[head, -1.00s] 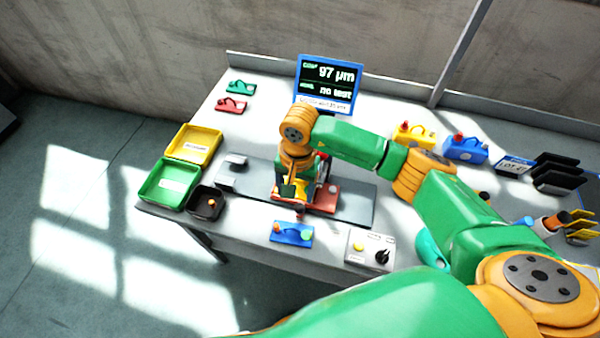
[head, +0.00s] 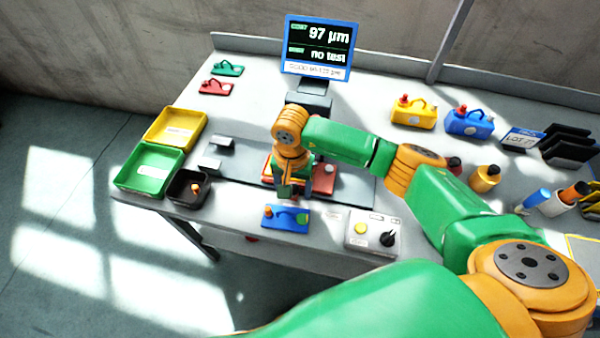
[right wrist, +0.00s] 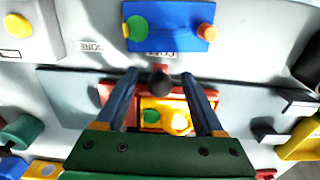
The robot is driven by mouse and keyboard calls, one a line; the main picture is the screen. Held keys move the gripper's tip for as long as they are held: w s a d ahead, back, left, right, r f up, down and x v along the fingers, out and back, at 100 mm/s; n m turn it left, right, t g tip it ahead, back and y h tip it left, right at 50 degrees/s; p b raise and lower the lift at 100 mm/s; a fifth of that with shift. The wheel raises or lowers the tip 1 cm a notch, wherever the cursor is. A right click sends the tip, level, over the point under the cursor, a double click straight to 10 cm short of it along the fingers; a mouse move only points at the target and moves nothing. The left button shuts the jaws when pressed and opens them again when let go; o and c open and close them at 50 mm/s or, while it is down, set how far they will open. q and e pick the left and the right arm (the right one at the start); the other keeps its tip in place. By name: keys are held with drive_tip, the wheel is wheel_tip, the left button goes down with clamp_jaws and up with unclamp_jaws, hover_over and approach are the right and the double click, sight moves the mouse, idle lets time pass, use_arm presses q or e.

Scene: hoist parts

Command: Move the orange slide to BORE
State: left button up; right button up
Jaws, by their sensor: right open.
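The orange slide (right wrist: 106,92) is a red-orange plate on the grey rail (head: 352,187), carrying a yellow block with a green spot (right wrist: 165,116). In the head view the slide (head: 324,180) is partly hidden by my right gripper (head: 290,190). In the right wrist view my right gripper (right wrist: 159,78) is open, its two fingers on either side of a dark round knob (right wrist: 161,82) at the slide's edge. I cannot tell whether they touch it. A BORE label (right wrist: 90,46) lies beside the rail, left of the blue plate in the wrist view. My left gripper is not in view.
A blue plate (head: 286,218) with orange and green parts lies at the front edge. A control box (head: 373,233) with a yellow button and black knob stands right of it. Green (head: 121,181) and yellow (head: 151,130) trays stand left. A display (head: 319,47) stands behind.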

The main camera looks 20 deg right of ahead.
drive_tip(key=c, duration=1)
drive_tip(key=s+d, duration=0.2)
drive_tip(key=s+d+p, duration=0.1)
drive_tip(key=d, duration=0.2)
drive_tip(key=s+d+p, duration=0.1)
drive_tip(key=s+d, duration=0.1)
drive_tip(key=d, duration=0.1)
drive_tip(key=shift+s+d, duration=0.2)
drive_tip(key=shift+s, duration=0.15)
drive_tip(key=shift+a, duration=0.1)
drive_tip(key=o, duration=0.9)
